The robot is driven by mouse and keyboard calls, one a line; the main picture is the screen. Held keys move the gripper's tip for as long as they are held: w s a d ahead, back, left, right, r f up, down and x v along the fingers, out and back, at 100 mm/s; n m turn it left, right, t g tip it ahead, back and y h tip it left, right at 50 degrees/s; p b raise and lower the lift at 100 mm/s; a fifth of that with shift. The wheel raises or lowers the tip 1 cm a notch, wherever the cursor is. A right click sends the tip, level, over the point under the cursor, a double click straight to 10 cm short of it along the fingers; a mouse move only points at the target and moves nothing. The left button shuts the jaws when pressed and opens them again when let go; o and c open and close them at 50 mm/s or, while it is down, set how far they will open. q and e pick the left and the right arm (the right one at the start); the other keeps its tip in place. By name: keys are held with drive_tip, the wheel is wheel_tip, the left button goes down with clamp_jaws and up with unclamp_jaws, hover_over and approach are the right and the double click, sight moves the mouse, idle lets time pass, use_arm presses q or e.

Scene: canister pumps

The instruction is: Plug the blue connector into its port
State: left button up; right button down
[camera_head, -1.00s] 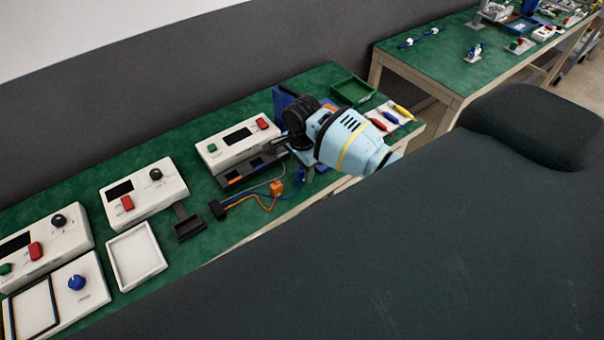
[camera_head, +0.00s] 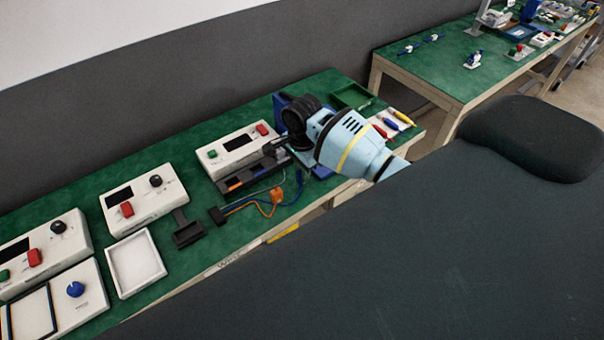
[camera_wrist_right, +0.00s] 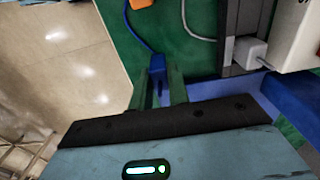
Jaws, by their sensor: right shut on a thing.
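My right gripper shows in the right wrist view (camera_wrist_right: 161,88), its fingers shut on the blue connector (camera_wrist_right: 157,66). A blue cable (camera_wrist_right: 136,32) runs from the connector's far end. In the head view the right wrist hides most of the fingertips, and the blue cable (camera_head: 298,190) hangs just below them. The black port strip (camera_head: 230,187) lies in front of the white pump unit (camera_head: 236,146), with an orange and a blue marked slot showing. In the wrist view the strip (camera_wrist_right: 243,20) is to the right of the connector, apart from it. My left gripper is out of view.
A grey plug (camera_wrist_right: 249,52) sits at the strip's end. An orange connector (camera_head: 277,196) lies loose on its cable near the table's front edge. A blue bin stands behind the gripper. A green tray (camera_head: 352,97) and several coloured tools (camera_head: 392,122) lie to the right.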

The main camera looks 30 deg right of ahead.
drive_tip(key=shift+r, duration=0.9)
drive_tip(key=s+r, duration=0.1)
drive_tip(key=s, duration=1.5)
drive_tip(key=shift+d+r, duration=0.15)
drive_tip(key=shift+d, duration=0.05)
